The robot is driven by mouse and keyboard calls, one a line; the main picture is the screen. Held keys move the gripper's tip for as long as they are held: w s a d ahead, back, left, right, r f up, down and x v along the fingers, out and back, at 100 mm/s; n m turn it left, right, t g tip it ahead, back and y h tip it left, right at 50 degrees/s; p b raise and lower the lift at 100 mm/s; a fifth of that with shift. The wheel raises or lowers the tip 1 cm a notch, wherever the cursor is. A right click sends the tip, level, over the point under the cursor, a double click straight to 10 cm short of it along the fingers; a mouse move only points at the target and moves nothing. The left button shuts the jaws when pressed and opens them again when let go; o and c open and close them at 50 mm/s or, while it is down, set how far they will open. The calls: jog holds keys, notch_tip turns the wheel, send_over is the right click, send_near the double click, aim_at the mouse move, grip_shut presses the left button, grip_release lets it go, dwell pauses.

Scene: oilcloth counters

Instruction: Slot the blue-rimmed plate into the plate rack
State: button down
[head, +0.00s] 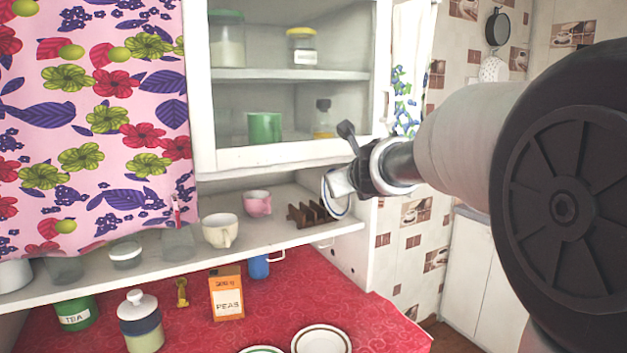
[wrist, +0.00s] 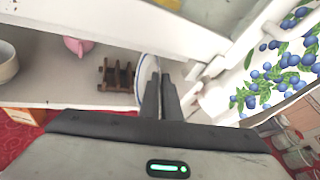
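The blue-rimmed plate (head: 336,199) is white and stands on edge at my gripper (head: 338,182), beside the right end of the shelf. My fingers are close together on its upper edge, and the plate appears gripped between them. In the wrist view the plate (wrist: 146,72) shows nearly edge-on, partly hidden by the fingers (wrist: 162,82). The plate rack (head: 313,214) is small, dark wood with upright slats, and sits on the shelf just left of the plate.
A pink cup (head: 257,203) and a cream cup (head: 220,230) stand on the shelf left of the rack. A glass-fronted cabinet (head: 287,157) hangs above. Below, the red counter (head: 290,290) holds a peas box (head: 227,293), a blue mug (head: 259,267) and two plates.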

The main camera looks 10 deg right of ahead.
jog(key=w+a+f, duration=0.1)
jog(key=w+a, duration=0.1)
jog(key=w, duration=0.4)
jog(key=shift+w+a+f, duration=0.3)
jog(key=shift+a+f, duration=0.1)
dwell(0.3)
dwell(0.5)
jog(key=c, duration=1.9)
grip_release()
jog(key=shift+s, duration=0.1)
